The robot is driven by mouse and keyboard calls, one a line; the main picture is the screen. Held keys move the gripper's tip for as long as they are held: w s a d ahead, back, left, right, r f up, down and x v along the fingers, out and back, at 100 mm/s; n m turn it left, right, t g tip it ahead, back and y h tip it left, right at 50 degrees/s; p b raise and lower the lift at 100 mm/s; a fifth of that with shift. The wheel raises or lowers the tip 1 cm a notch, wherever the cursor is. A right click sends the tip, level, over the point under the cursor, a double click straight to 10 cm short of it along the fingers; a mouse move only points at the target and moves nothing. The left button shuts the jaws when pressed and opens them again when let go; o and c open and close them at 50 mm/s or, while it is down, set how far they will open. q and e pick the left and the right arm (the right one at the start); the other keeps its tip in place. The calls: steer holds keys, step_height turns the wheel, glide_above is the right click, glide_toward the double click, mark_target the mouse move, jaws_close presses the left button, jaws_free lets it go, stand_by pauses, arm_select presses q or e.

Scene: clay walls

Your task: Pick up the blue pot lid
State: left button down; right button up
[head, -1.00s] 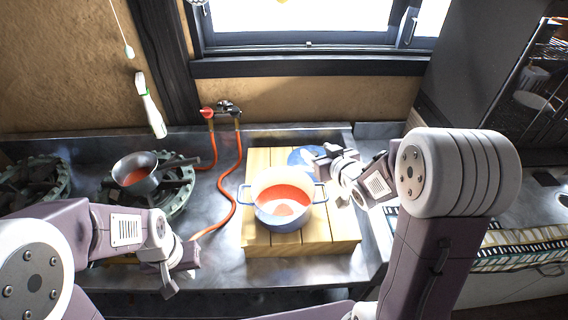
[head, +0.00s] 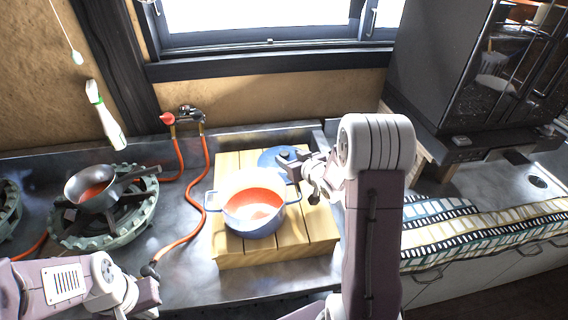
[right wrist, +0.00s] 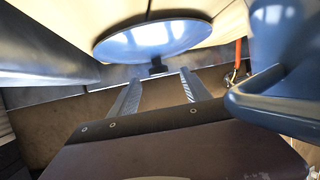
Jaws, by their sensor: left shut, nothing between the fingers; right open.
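The blue pot lid (head: 268,157) lies at the back right of the wooden board, behind the pot, partly hidden by my right gripper (head: 289,160). In the right wrist view the lid (right wrist: 150,40) shows as a round blue disc with a dark knob (right wrist: 158,66). The open fingers of my right gripper (right wrist: 157,88) point at the knob, which appears between the fingertip lines. I cannot tell whether they touch it. My left gripper (head: 150,285) is shut and empty at the lower left, low over the counter front.
A blue and white pot (head: 252,221) with red contents stands on the wooden board (head: 280,255), close beside the right gripper. A saucepan (head: 92,188) sits on a green burner (head: 112,232) at the left. An orange hose (head: 206,178) runs between burner and board.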

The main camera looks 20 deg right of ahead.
mark_target(285, 154)
steer(key=x, duration=0.5)
steer(key=shift+w+d+f, duration=0.1)
steer(key=shift+w+f, duration=0.05)
steer(key=shift+c, duration=0.9)
jaws_close()
